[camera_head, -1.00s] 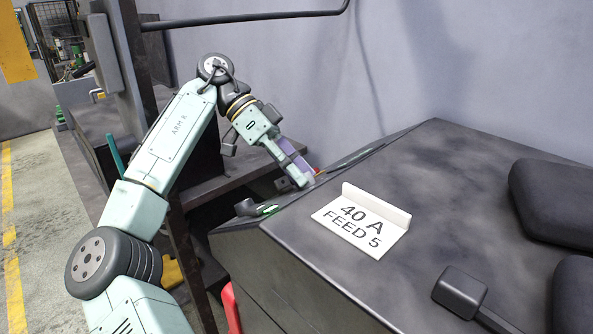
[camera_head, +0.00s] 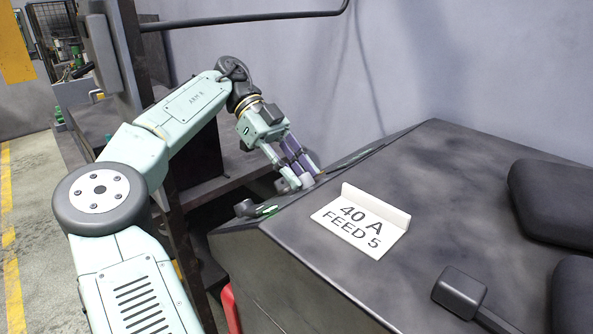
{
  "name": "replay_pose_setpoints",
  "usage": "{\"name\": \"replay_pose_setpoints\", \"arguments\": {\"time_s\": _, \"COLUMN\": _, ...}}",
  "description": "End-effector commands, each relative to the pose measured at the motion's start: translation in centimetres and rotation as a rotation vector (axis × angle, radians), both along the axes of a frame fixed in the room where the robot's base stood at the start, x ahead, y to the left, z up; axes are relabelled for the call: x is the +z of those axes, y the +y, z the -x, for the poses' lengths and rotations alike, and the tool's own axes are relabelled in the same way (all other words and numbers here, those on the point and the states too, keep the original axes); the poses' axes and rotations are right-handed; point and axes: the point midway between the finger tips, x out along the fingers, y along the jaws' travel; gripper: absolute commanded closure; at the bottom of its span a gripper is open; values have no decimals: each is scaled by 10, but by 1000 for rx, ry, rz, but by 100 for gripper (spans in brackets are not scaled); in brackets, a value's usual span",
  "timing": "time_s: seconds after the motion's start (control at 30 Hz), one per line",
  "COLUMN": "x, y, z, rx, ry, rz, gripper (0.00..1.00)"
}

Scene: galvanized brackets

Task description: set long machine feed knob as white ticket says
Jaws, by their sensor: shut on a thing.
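The white ticket (camera_head: 363,222) stands on the dark machine top and reads "40 A FEED 5". The long machine (camera_head: 440,190) has a panel along its left edge, seen at a steep slant. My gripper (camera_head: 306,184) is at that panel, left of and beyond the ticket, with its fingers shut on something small. The fingers hide what they hold; by its place on the panel it looks like a knob. Its scale and setting cannot be read from here.
A dark lever or handle (camera_head: 247,207) sticks out at the panel's near end, beside a small green-lit part (camera_head: 268,211). A dark hammer-like object (camera_head: 461,292) and black pads (camera_head: 555,202) lie to the right. A dark post (camera_head: 185,240) stands beside my arm.

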Motion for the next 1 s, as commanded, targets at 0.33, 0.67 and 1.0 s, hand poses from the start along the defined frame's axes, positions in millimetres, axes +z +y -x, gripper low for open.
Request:
{"name": "replay_pose_setpoints", "arguments": {"time_s": 0.33, "x": -1, "y": 0, "z": 0, "rx": -11, "ry": -5, "rz": 4, "gripper": 100}}
{"name": "replay_pose_setpoints", "arguments": {"time_s": 0.67, "x": -1, "y": 0, "z": 0, "rx": -10, "ry": -5, "rz": 4, "gripper": 63}}
{"name": "replay_pose_setpoints", "arguments": {"time_s": 1.0, "x": 0, "y": 0, "z": 0, "rx": -9, "ry": -6, "rz": 6, "gripper": 54}}
